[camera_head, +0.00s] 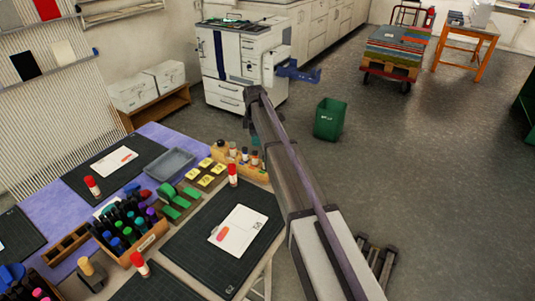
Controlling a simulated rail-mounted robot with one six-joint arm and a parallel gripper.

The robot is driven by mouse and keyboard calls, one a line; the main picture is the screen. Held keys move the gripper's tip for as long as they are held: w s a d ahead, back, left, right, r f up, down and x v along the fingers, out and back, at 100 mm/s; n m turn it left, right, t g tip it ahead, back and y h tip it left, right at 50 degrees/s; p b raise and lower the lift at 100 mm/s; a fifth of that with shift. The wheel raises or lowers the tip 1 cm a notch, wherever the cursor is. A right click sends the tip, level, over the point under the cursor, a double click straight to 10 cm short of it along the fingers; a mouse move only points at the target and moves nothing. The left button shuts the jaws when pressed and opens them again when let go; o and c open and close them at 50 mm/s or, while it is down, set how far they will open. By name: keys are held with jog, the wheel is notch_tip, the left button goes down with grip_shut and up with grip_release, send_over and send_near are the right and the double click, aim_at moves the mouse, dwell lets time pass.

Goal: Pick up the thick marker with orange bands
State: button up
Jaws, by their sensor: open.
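I cannot single out a thick marker with orange bands at this size. A wooden box (152,238) on the near table holds several upright dark markers with blue, green, purple and pink ends (127,224). A white card (240,230) on the dark cutting mat (205,255) bears a small orange-red shape (222,233); I cannot tell whether it is printed or an object. My arm rises from the lower right to a joint at the middle. My gripper does not clearly show.
Red-capped white sticks (92,187) stand on the tables. A grey tray (170,164), green tape dispensers (174,203), yellow pads (212,180) and a wooden bottle rack (251,172) crowd the table's back.

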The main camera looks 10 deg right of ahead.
aim_at(255, 152)
jog(key=shift+s+a, duration=0.2)
notch_tip(255, 152, down, 6)
jog(key=b, duration=0.6)
jog(key=shift+w+d, duration=0.1)
notch_tip(255, 152, down, 6)
jog(key=b, duration=0.5)
jog(key=shift+r, duration=0.5)
jog(key=shift+c, duration=0.3)
jog(key=c, duration=0.9)
